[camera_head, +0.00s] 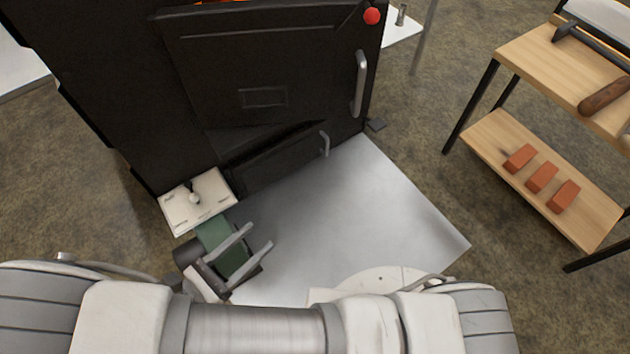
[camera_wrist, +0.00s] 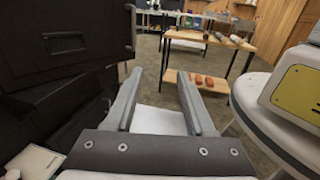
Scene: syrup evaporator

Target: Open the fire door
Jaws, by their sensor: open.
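The fire door (camera_head: 262,75) is the large black upper door on the front of the black evaporator. In the head view it looks tilted, with its lower edge standing out from the body, but I cannot tell how far it is open. Its silver handle (camera_head: 360,83) is on the right side, below a red ball knob (camera_head: 371,16). Orange glow shows above the door. A smaller lower door (camera_head: 280,158) has its own handle (camera_head: 325,144). My gripper (camera_head: 258,238) is open and empty, low in front of the evaporator and away from both handles. Its two fingers show in the wrist view (camera_wrist: 157,100).
A metal floor sheet (camera_head: 350,215) lies before the evaporator. A white panel with a small lever (camera_head: 180,215) is at its lower left. A wooden rack (camera_head: 590,215) with orange bricks (camera_head: 542,177) stands right. Floor between is clear.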

